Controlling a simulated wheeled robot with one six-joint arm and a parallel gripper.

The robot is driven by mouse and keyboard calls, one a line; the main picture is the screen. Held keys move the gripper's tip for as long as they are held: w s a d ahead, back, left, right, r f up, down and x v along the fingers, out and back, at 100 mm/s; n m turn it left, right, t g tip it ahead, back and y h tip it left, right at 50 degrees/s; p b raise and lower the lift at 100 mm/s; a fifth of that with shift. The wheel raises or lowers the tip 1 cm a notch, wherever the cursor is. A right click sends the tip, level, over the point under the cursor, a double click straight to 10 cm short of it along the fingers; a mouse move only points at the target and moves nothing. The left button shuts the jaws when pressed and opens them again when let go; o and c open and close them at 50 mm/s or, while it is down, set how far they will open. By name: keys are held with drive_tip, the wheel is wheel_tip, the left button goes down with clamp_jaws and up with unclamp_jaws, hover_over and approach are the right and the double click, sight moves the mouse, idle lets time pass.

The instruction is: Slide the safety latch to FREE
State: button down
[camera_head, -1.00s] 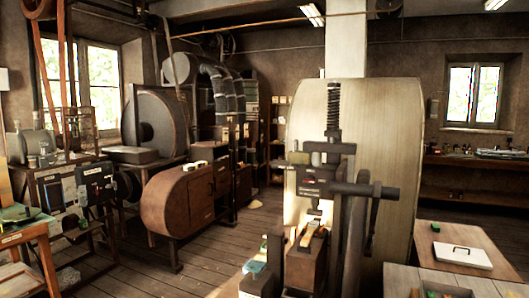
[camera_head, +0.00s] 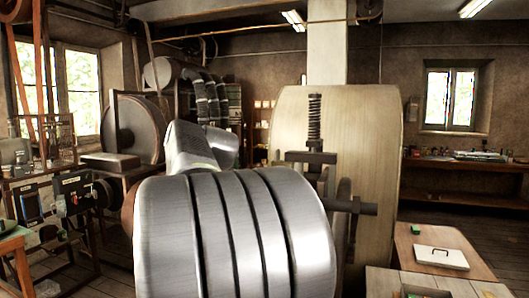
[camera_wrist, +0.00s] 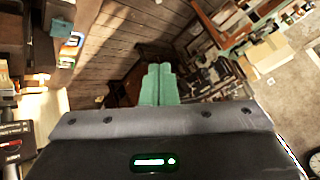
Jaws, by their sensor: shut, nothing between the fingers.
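The handwheel press shows in the head view by its upright screw (camera_head: 314,120), its dark crosshead (camera_head: 308,157) and a dark bar at its right side (camera_head: 352,206). My own silver arm covers the front and lower part of the press. I cannot make out the safety latch in either view. In the wrist view my gripper (camera_wrist: 159,70) has its two pale green fingers together, with nothing between them, pointing away over the floor. A dark block with a red mark (camera_wrist: 12,145) stands at the left edge of the wrist view; I cannot tell whether it belongs to the press.
A large pale rounded panel (camera_head: 375,150) stands behind the press. A wooden table (camera_head: 420,245) with a white tray-like item (camera_head: 440,257) is at the right. Machines and a bench stand at the left. The wrist view shows plank floor (camera_wrist: 115,50) and cluttered shelving at upper right.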

drive_tip(key=a+r+g, duration=0.1)
drive_tip(key=a+r, duration=0.2)
drive_tip(key=r, duration=0.4)
drive_tip(key=a+r+n+g+y+p, duration=0.1)
drive_tip(key=a+r, duration=0.2)
drive_tip(key=r, duration=0.4)
drive_tip(key=shift+s+a+r+n, duration=0.2)
drive_tip(key=shift+s+a+n, duration=0.1)
